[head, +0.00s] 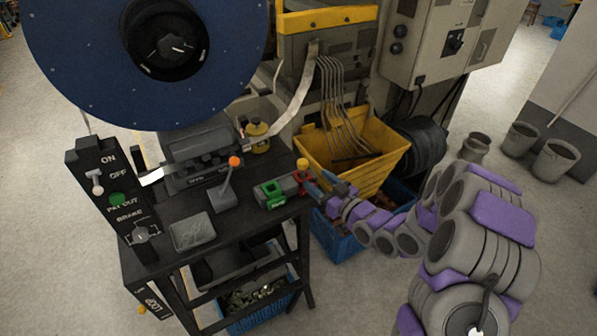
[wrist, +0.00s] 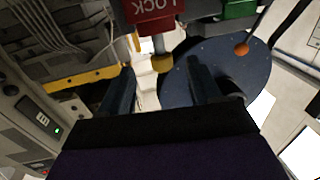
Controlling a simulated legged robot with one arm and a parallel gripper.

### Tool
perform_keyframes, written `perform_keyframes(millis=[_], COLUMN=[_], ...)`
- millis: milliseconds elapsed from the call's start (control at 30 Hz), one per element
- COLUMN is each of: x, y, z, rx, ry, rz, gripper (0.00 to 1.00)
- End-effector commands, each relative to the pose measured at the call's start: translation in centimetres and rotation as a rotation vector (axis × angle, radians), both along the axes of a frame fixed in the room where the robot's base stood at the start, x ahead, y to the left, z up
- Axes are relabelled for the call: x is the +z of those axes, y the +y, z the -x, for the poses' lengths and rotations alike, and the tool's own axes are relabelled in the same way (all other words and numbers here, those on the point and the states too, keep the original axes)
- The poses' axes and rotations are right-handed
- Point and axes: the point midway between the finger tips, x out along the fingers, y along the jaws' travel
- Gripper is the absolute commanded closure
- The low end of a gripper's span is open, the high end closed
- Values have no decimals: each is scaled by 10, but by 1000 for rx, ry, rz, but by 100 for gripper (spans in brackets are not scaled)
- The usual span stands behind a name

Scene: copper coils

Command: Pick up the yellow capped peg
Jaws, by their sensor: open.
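The yellow capped peg (head: 302,165) stands at the right end of the small green and grey block on the black bench, with some red just below its cap. In the wrist view the yellow cap (wrist: 162,63) shows between the two fingers, beyond their tips, beside a red block marked LOCK (wrist: 155,11). My gripper (head: 319,183) is just to the right of the peg at the bench's right edge. In the wrist view my gripper (wrist: 161,72) is open, with nothing between its fingers. The lower part of the peg is hard to make out.
A green block (head: 272,193) sits left of the peg. A yellow bin (head: 382,169) and a blue crate (head: 337,243) stand right of the bench, close to my arm.

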Motion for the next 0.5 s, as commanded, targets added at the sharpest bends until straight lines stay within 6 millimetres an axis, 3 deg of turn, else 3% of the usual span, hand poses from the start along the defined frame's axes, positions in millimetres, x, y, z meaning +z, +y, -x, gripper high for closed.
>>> perform_keyframes(millis=[200, 500], x=[-1, -3], y=[19, 36], z=[-19, -28], rx=[-1, 0], ry=[-1, -1], rz=[-2, 6], gripper=[37, 37])
